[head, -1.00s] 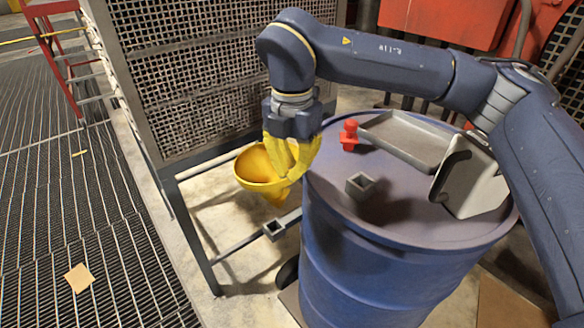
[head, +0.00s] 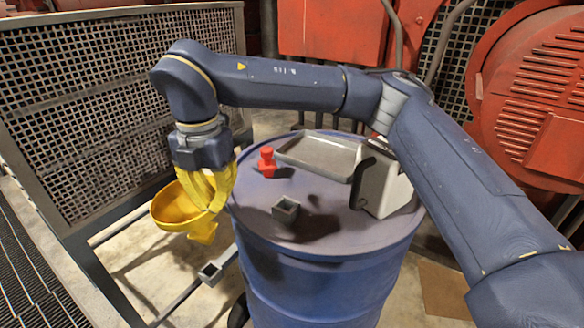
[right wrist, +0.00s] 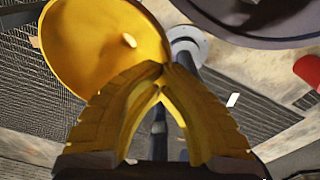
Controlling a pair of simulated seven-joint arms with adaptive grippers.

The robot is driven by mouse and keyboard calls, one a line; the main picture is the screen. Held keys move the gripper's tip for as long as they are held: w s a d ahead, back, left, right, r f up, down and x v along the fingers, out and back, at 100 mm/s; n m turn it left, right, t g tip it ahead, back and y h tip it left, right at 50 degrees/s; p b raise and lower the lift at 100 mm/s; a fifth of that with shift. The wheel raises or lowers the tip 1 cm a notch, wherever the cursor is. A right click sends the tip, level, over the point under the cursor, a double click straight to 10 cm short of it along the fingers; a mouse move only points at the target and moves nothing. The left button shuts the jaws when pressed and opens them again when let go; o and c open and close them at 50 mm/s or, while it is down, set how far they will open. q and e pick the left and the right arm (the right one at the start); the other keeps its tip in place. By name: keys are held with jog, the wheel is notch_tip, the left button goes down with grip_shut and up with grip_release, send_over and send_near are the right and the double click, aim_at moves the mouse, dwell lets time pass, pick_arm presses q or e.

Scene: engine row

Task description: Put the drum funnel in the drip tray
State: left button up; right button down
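The yellow drum funnel (head: 172,208) is held by its edge in my right gripper (head: 213,205), out past the left side of the blue drum, around the height of its top. In the right wrist view the fingertips (right wrist: 161,82) close together on the funnel (right wrist: 95,42), whose wide bowl spreads to the upper left. The drip tray (head: 318,152) is a shallow grey rectangular pan at the back of the drum top. Its right end is partly hidden by a white container. I see nothing in it. My left gripper is not in view.
The blue drum (head: 325,290) carries a red bung-like piece (head: 267,162), a small square grey cup (head: 285,209) and the white container (head: 386,188). A mesh guard (head: 90,110) stands behind the gripper at left. My right arm spans above the drum.

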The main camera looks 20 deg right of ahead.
jog(key=w+d+r+m, duration=0.7)
jog(key=w+d+r, duration=0.7)
jog(key=d, duration=0.2)
jog(key=w+d+r+m, duration=0.2)
jog(key=d+r, duration=0.1)
jog(key=d, duration=0.4)
jog(key=w+d+r+m+t, duration=0.1)
jog(key=d+r+m, duration=0.1)
jog(key=d, duration=0.4)
jog(key=w+d+r+m, duration=0.2)
jog(key=d+r, duration=0.1)
jog(key=d, duration=0.4)
notch_tip(320, 180, down, 20)
jog(key=shift+s+a, duration=0.2)
jog(key=shift+a, duration=0.15)
jog(key=shift+f, duration=0.2)
